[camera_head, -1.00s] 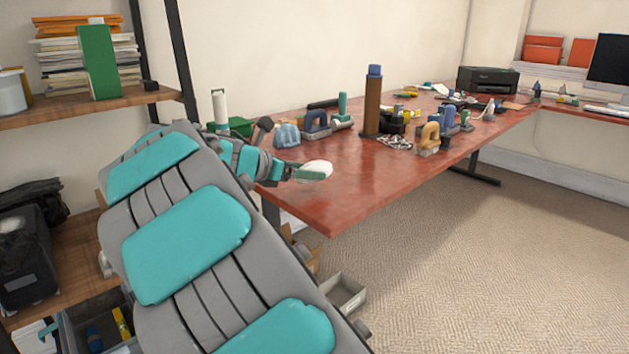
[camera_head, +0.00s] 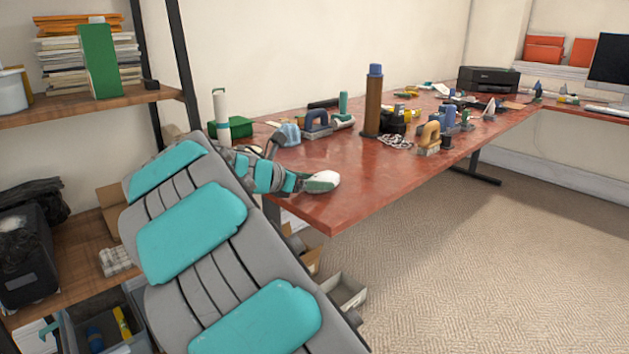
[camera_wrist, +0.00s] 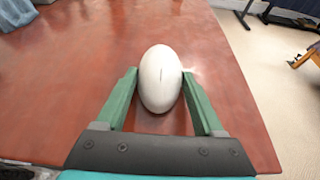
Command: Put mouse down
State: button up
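The white mouse (camera_wrist: 160,78) sits between the two green fingers of my gripper (camera_wrist: 160,85) in the wrist view. The fingertips appear to touch its sides, so my gripper looks shut on it. In the head view the mouse (camera_head: 323,180) is at the end of my arm, over the near left part of the red table (camera_head: 370,185), close to its front edge. It is at or just above the tabletop; I cannot tell whether it touches.
Blue clamp-like items (camera_head: 287,135), a brown cylinder with a blue top (camera_head: 372,105) and a tan-handled tool (camera_head: 429,137) stand farther back on the table. A black printer (camera_head: 488,79) is at the back. The tabletop right around the mouse is clear.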

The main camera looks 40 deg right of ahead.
jog(key=o, duration=0.4)
jog(key=shift+a+r, duration=0.1)
jog(key=shift+r, duration=0.05)
jog(key=v, duration=1.2)
